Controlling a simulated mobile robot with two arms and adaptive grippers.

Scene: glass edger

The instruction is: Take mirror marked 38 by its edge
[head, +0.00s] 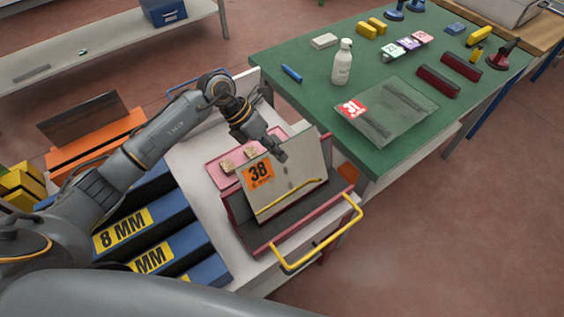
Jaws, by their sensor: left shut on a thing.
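The mirror marked 38 (303,171) stands tilted at a red rack with dark lining (262,241). Its orange label with the number 38 (259,173) is on the left part of its face. The face reflects a yellow bar. My left gripper (279,153) is at the mirror's upper edge, left of its middle, and is shut on it. The fingertips hide a small part of that edge. Whether the mirror's lower edge touches the rack is hard to tell. My right gripper is out of view.
The rack is on a white cart (197,165) with a yellow handle (322,245). A green table (300,101) at the right holds a glass sheet labelled 31 (400,118), a white bottle (342,65) and red blocks. Blue 8 MM racks (150,203) stand left. Floor at right is clear.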

